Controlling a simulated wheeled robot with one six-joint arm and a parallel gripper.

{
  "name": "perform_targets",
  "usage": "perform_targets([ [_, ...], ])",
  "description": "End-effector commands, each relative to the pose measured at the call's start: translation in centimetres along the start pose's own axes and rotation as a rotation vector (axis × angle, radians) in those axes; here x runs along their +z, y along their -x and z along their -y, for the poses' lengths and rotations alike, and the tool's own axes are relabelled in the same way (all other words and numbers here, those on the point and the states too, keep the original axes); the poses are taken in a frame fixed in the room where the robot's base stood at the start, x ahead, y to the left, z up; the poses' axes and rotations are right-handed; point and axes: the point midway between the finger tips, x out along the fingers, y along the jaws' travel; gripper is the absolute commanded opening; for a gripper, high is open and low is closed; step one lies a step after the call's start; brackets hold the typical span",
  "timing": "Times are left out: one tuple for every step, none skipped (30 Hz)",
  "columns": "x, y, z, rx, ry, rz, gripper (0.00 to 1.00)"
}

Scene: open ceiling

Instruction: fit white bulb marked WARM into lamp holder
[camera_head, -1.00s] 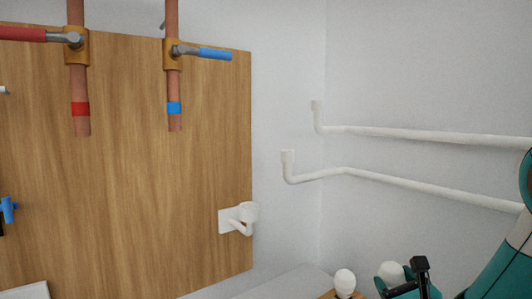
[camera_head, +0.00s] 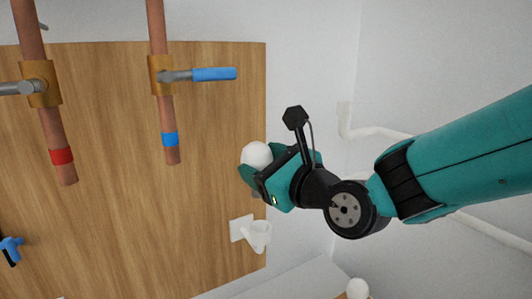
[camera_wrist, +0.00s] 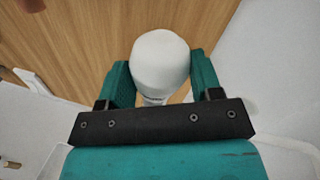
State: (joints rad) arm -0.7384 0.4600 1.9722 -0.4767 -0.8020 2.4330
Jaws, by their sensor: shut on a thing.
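My gripper (camera_head: 262,166) is shut on a white round bulb (camera_head: 257,154), in front of the wooden board. In the wrist view the bulb (camera_wrist: 160,60) sits between the two teal fingers, its rounded globe facing up in the picture and its neck partly hidden near the palm. I cannot read any marking on it. The white lamp holder (camera_head: 258,236) is fixed on a square plate near the board's lower right edge. In the head view it shows below the gripper, apart from the bulb. I cannot make it out surely in the wrist view.
Another white bulb (camera_head: 358,288) stands at the bottom, right of the holder. Copper pipes with valves run down the board (camera_head: 110,220); the blue lever (camera_head: 214,74) juts right above the gripper. White pipes (camera_head: 378,132) run along the right wall behind my arm.

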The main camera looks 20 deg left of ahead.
Motion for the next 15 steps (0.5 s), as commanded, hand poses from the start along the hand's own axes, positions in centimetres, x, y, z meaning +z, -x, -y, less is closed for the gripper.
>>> perform_targets([
  [-0.09,0.06,0.10,-0.002,0.000,-0.001,0.28],
  [-0.12,0.08,0.14,-0.003,0.000,-0.001,0.28],
  [-0.15,0.11,0.19,-0.004,0.000,-0.001,0.28],
  [-0.16,0.12,0.22,-0.005,0.000,-0.001,0.28],
  [-0.17,0.13,0.24,-0.005,0.000,-0.001,0.28],
  [-0.17,0.14,0.26,-0.005,0.000,-0.001,0.28],
  [-0.16,0.15,0.27,-0.005,-0.001,-0.001,0.28],
  [-0.14,0.17,0.28,-0.005,-0.003,-0.001,0.28],
  [-0.10,0.21,0.28,-0.005,-0.006,-0.001,0.28],
  [-0.06,0.25,0.29,-0.004,-0.010,-0.001,0.28],
  [-0.01,0.31,0.29,-0.003,-0.016,-0.001,0.28],
  [0.08,0.41,0.29,-0.001,-0.026,-0.001,0.28],
  [0.05,0.49,0.25,0.000,-0.034,-0.001,0.28],
  [-0.39,0.44,0.05,0.001,-0.032,-0.001,0.28],
  [-0.69,0.42,-0.08,0.001,-0.031,0.000,0.28],
])
